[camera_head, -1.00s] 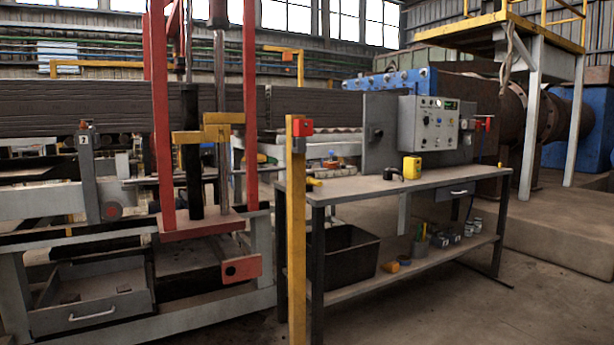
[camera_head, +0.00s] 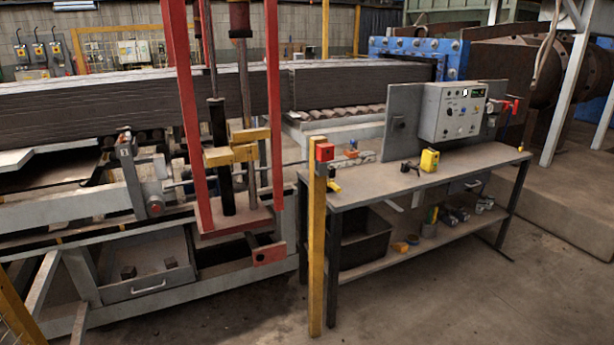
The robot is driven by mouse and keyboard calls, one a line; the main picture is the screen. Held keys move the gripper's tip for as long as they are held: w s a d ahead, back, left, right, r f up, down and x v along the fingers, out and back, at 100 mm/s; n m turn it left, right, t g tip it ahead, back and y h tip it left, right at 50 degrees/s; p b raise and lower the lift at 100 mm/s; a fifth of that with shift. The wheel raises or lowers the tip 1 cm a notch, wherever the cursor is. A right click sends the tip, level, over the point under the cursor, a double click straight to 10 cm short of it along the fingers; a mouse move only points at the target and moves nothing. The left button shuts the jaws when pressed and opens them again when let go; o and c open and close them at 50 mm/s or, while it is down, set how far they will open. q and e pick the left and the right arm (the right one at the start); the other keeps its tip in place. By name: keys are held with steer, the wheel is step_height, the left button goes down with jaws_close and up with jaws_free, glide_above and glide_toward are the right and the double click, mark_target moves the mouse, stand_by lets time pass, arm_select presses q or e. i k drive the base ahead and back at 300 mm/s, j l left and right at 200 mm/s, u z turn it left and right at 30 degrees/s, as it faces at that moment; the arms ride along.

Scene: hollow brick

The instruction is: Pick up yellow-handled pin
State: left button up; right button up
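A small yellow piece (camera_head: 333,186) lies at the left end of the workbench top, partly behind the yellow post. It may be the handle of the yellow-handled pin, but it is too small to tell, and no pin shaft shows clearly. The workbench (camera_head: 450,163) stands right of centre with a lower shelf. Neither of my grippers is in view.
A yellow post (camera_head: 317,260) with a red box stands before the bench's left end. A yellow block (camera_head: 429,160) and a control box (camera_head: 452,112) are on the bench. A black bin (camera_head: 362,240) sits below. Red-framed machinery (camera_head: 188,120) fills the left. Floor at front right is clear.

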mark_target(331, 183)
steer(key=i+l+u, duration=0.7)
steer(key=l, duration=0.25)
steer(key=i+l, duration=0.15)
steer(key=l, duration=0.2)
steer(key=i+l, duration=0.2)
steer(key=l, duration=0.15)
steer(key=i+l+u, duration=0.1)
steer(key=l, duration=0.25)
steer(key=i+l, duration=0.25)
steer(key=l, duration=0.15)
steer(key=i+l, duration=0.15)
steer(key=l, duration=0.2)
steer(key=i+l+u, duration=0.1)
steer(key=l, duration=0.25)
steer(key=i+l, duration=0.2)
steer(key=l, duration=0.2)
steer(key=i+l, duration=0.15)
steer(key=l, duration=0.2)
steer(key=u, duration=0.05)
